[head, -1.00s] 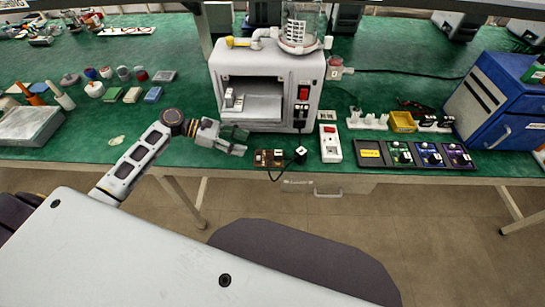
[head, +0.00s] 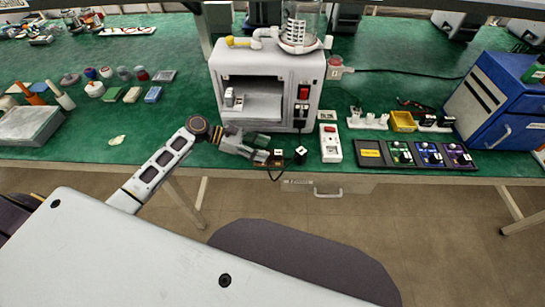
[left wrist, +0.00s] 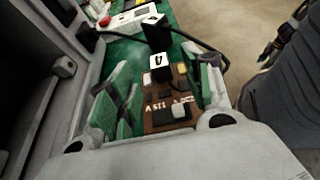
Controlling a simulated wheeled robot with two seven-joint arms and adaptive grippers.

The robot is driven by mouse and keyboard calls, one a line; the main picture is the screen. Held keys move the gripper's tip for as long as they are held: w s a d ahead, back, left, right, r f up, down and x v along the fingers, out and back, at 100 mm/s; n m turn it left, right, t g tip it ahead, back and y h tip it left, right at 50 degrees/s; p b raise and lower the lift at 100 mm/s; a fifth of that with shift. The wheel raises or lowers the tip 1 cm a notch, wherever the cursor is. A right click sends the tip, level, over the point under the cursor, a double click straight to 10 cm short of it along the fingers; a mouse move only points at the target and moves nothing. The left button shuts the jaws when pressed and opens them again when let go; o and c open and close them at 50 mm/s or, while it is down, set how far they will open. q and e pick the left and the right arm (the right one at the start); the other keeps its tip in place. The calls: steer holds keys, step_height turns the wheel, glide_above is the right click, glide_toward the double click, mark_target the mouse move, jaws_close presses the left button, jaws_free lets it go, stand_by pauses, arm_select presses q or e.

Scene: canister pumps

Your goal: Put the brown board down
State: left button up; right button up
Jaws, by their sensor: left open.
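The brown board (left wrist: 165,108) lies on the green bench near its front edge, with a white block and a black block on it. In the head view the board (head: 275,163) is mostly hidden behind my left gripper (head: 265,149). My left gripper is open. In the left wrist view its green-padded fingers are on both sides of the board, the board showing between them; whether they touch it I cannot tell. My right gripper is not in view.
A black plug (head: 300,155) on a dark cable sits right of the board. A white box with a red button (head: 330,143) lies beyond it. A grey machine (head: 266,72) stands behind. Four-slot black tray (head: 370,153) lies to the right.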

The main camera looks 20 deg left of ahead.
mark_target(276, 152)
arm_select(q)
steer(key=shift+x, duration=2.6)
steer(key=shift+f, duration=0.1)
jaws_close()
